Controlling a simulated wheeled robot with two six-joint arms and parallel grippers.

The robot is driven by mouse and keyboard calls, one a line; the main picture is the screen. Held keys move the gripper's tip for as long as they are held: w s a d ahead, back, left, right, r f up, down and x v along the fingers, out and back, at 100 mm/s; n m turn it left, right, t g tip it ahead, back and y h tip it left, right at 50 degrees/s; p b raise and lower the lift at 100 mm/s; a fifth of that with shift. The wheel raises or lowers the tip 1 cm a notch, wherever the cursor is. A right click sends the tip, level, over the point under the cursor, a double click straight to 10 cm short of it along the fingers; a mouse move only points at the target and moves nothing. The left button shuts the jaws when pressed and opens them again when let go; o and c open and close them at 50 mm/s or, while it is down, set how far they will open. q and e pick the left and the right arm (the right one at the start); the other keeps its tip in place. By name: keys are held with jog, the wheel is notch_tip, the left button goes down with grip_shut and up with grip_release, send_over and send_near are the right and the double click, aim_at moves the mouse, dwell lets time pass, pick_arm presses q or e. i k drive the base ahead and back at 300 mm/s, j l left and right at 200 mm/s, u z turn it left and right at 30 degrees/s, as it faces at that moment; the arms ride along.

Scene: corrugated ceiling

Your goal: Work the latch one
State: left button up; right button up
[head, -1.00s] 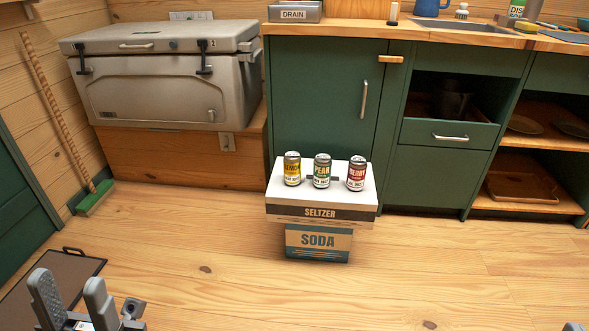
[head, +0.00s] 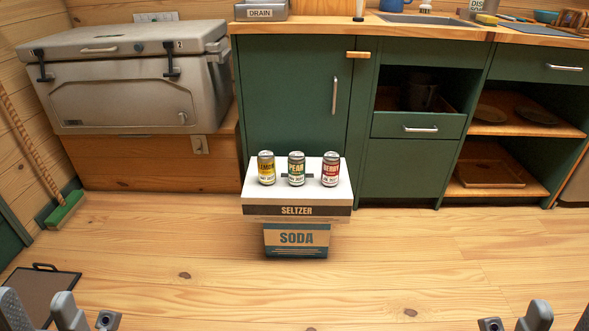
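A grey cooler (head: 125,95) sits on a wooden bench at the back left with its lid down. It has two black latches on its front. The left latch (head: 41,66) hangs over the lid seam; I cannot read a number beside it. The right latch (head: 171,60) has a "2" beside it on the lid. Both appear to be down. My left gripper (head: 38,312) is open and empty at the bottom left edge, far in front of the cooler. My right gripper (head: 562,318) is open and empty at the bottom right edge, partly cut off.
A SODA box (head: 296,240) with a SELTZER box (head: 297,210) on it stands mid-floor, topped by three cans (head: 296,168). Green cabinets (head: 290,95) with a wooden turn catch (head: 358,54) stand behind. A broom (head: 65,208) leans left; a dark mat-like board (head: 45,290) lies on the floor.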

aim_at(39, 53)
jog(key=u, duration=1.4)
